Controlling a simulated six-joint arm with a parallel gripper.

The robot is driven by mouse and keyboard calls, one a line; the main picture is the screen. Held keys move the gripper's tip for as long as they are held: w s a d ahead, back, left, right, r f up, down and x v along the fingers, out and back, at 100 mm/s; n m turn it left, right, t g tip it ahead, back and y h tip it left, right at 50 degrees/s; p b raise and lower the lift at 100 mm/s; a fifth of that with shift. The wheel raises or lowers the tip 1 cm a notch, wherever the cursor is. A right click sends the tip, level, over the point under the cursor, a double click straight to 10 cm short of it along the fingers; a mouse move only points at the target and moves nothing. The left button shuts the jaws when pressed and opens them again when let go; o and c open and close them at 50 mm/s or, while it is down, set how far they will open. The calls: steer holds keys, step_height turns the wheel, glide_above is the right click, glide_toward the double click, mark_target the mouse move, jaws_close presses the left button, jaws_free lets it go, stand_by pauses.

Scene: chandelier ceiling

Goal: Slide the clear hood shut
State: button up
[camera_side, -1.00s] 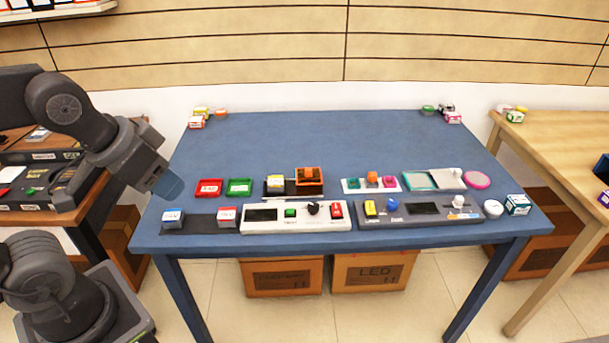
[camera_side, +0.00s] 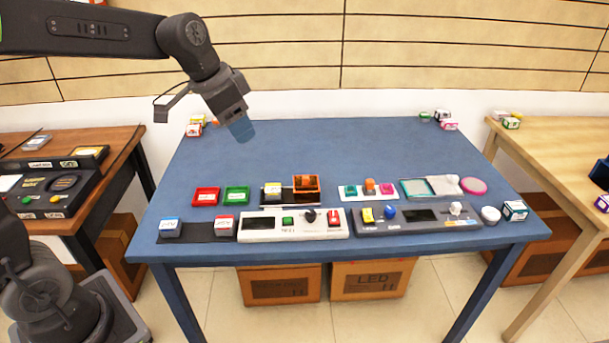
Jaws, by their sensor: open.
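A low unit with a teal-framed pale panel (camera_side: 416,189) and a grey plate (camera_side: 442,186) beside it sits on the blue table at the right. A small white knob stands at the plate's right end. This may be the part with the clear hood, but the hood's edges are too small to make out. Another unit has an orange cover (camera_side: 306,183) on a dark base, left of the table's middle. My gripper (camera_side: 242,130) is open and empty, with bluish fingertips, above the table's back left, well apart from both units.
Red (camera_side: 205,196) and green (camera_side: 237,196) trays lie at the left. A white control panel (camera_side: 293,225) and a dark control panel (camera_side: 417,217) line the front edge. A pink disc (camera_side: 473,186) lies at the right. The back half of the table is mostly clear.

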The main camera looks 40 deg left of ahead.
steer(key=w+a+f+m+h, duration=0.1)
steer(key=w+a+f, duration=0.1)
steer(key=w, duration=0.4)
steer(key=w+a+f+m, duration=0.1)
steer(key=w+a+f, duration=0.15)
steer(key=w, duration=0.25)
steer(key=m+g+h, duration=0.1)
steer(key=m, duration=0.2)
glide_toward(306, 176)
steer(key=x, duration=0.9)
jaws_close()
